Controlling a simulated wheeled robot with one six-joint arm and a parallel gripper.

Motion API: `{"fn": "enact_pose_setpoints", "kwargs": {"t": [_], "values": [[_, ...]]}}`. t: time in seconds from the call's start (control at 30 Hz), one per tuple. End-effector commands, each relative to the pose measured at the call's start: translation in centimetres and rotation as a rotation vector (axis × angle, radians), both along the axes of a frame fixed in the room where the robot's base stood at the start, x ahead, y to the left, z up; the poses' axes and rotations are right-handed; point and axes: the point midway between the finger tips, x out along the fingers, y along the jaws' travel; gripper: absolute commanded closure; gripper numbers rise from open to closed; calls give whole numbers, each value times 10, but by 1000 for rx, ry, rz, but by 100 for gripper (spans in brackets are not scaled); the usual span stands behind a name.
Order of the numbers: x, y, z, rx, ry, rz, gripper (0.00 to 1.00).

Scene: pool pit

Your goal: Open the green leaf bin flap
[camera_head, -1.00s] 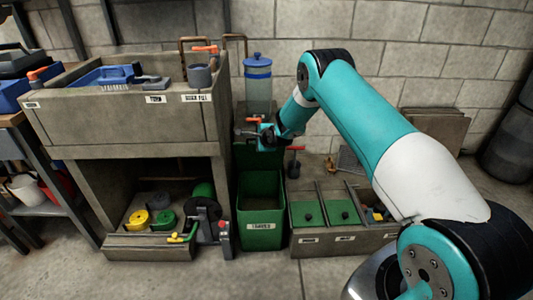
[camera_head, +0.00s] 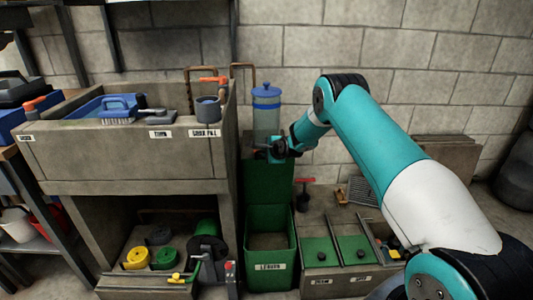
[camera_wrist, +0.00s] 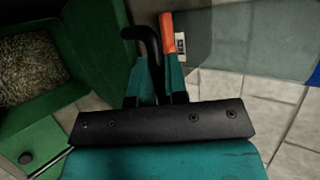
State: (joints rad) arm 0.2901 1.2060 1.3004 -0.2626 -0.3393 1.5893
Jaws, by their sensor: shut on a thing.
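The green leaf bin (camera_head: 270,278) stands right of the concrete sink unit, with a label on its front and its mouth uncovered. Its green flap (camera_head: 262,185) stands raised at the back of the mouth. In the wrist view, the bin's inside with light brown contents (camera_wrist: 30,65) shows at left, beside the flap (camera_wrist: 95,35). My gripper (camera_head: 275,150) is at the flap's top edge. In the wrist view, my gripper (camera_wrist: 161,82) is shut on a black bent handle (camera_wrist: 152,42). Where the handle joins the flap is not clear.
A clear tank with a blue lid (camera_head: 266,95) stands just behind my gripper. An orange lever (camera_wrist: 167,33) is close by my fingers. The concrete sink unit (camera_head: 120,155) is left; low bins with green lids (camera_head: 320,252) are right.

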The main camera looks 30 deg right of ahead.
Motion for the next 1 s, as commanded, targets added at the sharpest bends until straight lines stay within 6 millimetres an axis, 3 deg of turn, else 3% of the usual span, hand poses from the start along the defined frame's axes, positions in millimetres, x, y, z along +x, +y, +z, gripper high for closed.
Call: {"fn": "enact_pose_setpoints", "kwargs": {"t": [0.03, 0.13, 0.17, 0.27, 0.77, 1.0], "values": [[-2, -8, -1, -6, 3, -17, 100], [-1, -6, -1, -6, 2, -15, 100], [-1, -6, -1, -6, 2, -15, 84], [-1, -4, -1, -5, 2, -12, 62], [-1, 1, -2, -2, 6, -3, 62], [-19, -1, 12, -2, 5, -6, 62]]}}
